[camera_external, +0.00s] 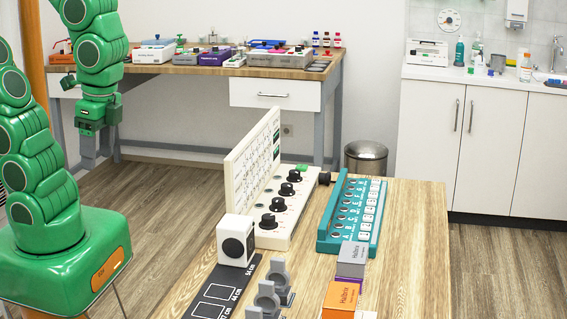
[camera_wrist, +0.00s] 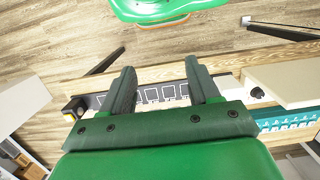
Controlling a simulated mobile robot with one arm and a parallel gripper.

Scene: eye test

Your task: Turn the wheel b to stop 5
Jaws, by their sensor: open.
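A cream panel (camera_external: 247,180) with an upright back board stands on the wooden table. Several black knobs (camera_external: 279,204) sit in a row along its base. My gripper (camera_external: 92,162) is open and empty, pointing down to the left of the table, well apart from the panel. In the wrist view, my gripper's two fingers (camera_wrist: 160,68) are spread with nothing between them.
A teal rack (camera_external: 328,230) stands right of the panel. A white box with a black dial (camera_external: 236,240), a dark marked strip (camera_external: 222,292), grey clips (camera_external: 266,298) and grey (camera_external: 352,258) and orange (camera_external: 340,298) boxes are nearer. Bare tabletop (camera_external: 410,240) lies at right.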

